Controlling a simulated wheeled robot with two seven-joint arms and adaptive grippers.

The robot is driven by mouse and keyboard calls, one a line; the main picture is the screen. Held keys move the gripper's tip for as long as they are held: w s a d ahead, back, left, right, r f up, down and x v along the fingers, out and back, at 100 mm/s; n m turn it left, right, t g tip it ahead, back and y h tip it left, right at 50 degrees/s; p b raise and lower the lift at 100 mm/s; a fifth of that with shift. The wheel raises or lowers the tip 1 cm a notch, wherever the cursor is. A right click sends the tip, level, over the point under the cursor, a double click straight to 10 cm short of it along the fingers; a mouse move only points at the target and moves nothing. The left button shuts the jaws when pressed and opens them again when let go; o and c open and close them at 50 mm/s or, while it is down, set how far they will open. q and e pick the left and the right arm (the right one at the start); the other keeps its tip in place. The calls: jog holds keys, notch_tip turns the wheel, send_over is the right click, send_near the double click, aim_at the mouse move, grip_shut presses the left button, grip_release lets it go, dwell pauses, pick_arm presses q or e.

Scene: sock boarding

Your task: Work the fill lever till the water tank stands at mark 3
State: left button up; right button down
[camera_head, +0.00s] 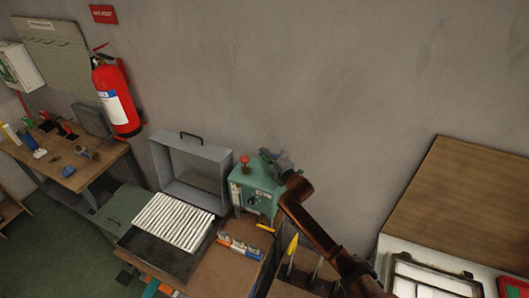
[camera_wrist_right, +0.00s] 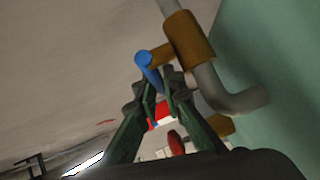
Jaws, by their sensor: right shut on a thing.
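The green machine box (camera_head: 262,185) stands on the brown bench, with a red knob (camera_head: 245,160) on top and a dark dial on its front. A pale narrow strip (camera_head: 235,193) shows at its front left edge; any level or marks on it are too small to read. My right gripper (camera_head: 275,160) is at the top rear of the box. In the right wrist view its fingers (camera_wrist_right: 161,92) are shut on a blue lever (camera_wrist_right: 145,61), which joins a brass valve (camera_wrist_right: 190,40) on a grey pipe (camera_wrist_right: 208,82). My left gripper is out of view.
An open grey case (camera_head: 190,165) and a white ribbed rack (camera_head: 172,222) over a dark tray are left of the box. Small packets (camera_head: 238,248) lie in front. A yellow-handled tool (camera_head: 293,245) stands near my right arm. The wall is close behind.

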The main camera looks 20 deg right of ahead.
jog(key=shift+s+a+n+y, duration=0.15)
jog(key=shift+s+n+y, duration=0.15)
jog(key=shift+n+y, duration=0.5)
jog(key=c, duration=2.3)
grip_release()
jog(key=v, duration=1.2)
jog(key=shift+r, duration=0.2)
